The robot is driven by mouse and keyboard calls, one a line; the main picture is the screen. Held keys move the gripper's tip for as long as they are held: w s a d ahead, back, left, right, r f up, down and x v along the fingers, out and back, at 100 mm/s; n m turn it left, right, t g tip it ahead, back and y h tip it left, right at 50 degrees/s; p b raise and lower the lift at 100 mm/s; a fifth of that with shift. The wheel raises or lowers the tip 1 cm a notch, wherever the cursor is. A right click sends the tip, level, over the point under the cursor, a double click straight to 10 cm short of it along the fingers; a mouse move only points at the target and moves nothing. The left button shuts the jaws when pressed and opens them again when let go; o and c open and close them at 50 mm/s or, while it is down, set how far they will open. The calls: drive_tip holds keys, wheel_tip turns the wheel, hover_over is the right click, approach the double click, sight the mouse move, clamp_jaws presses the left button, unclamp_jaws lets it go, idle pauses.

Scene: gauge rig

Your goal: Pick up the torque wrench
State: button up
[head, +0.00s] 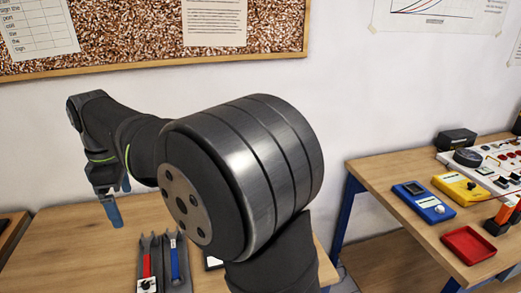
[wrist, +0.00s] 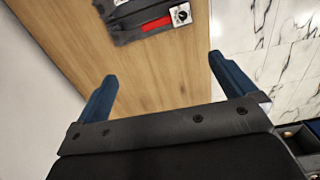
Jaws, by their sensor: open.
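I cannot tell for sure which is the torque wrench.
My arm hides part of the table. A second wooden bench (head: 385,180) at right holds a blue meter (head: 423,202), a yellow meter (head: 459,189), a red tray (head: 467,245) and a white panel (head: 490,160). A corkboard (head: 130,33) hangs behind. The table left of the mat is bare.

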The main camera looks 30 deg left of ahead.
drive_tip(key=c, duration=1.2)
drive_tip(key=shift+c, duration=0.2)
drive_tip(key=m, duration=1.7)
hover_over(146, 269)
drive_tip(key=f, duration=1.8)
drive_tip(key=shift+w+d+f, duration=0.2)
drive_tip(key=shift+d+f, duration=0.05)
drive_tip(key=shift+d, duration=0.15)
drive_tip(key=shift+s+a+f, duration=0.1)
drive_tip(key=shift+a+f, duration=0.1)
drive_tip(key=shift+f, duration=1.15)
drive_tip(key=shift+s+a+f, duration=0.1)
drive_tip(key=shift+a+f, duration=0.1)
drive_tip(key=shift+f, duration=1.15)
